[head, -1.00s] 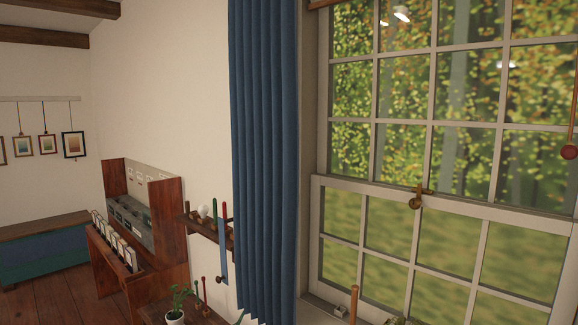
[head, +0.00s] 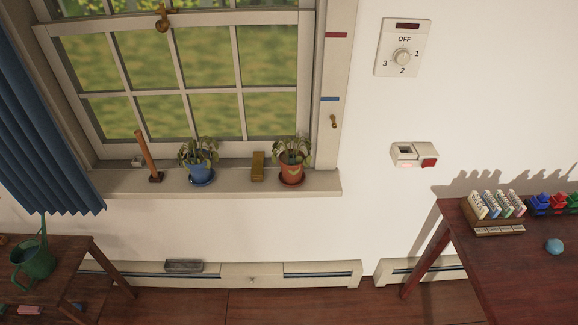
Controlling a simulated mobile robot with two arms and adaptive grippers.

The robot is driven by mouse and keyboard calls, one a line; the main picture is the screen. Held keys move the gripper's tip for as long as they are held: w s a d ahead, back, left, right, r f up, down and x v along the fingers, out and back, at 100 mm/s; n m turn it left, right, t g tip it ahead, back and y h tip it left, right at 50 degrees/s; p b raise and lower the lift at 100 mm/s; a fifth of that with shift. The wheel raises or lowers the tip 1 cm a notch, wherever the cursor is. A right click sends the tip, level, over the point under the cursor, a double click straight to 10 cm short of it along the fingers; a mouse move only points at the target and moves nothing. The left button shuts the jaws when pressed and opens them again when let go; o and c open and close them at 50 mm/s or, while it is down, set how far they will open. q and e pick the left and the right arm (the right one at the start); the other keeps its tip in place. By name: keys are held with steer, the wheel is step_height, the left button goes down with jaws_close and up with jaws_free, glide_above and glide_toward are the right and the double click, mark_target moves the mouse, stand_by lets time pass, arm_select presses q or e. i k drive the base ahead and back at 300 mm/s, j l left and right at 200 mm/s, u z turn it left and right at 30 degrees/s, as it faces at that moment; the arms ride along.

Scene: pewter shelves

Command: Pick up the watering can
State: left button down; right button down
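The green watering can (head: 36,262) stands on a dark wooden side table (head: 72,246) at the lower left of the head view. Its body is near the left edge of the picture, and a thin green part rises above it in front of the wall by the blue curtain. Neither of my grippers is in view.
On the window sill (head: 235,184) stand a blue pot (head: 201,174) and a red pot (head: 291,174) with drooping plants. A wooden table (head: 500,262) with card racks is at the right. Bare floor (head: 270,305) lies between the tables.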

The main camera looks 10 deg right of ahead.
mark_target(34, 258)
steer(key=u, duration=1.75)
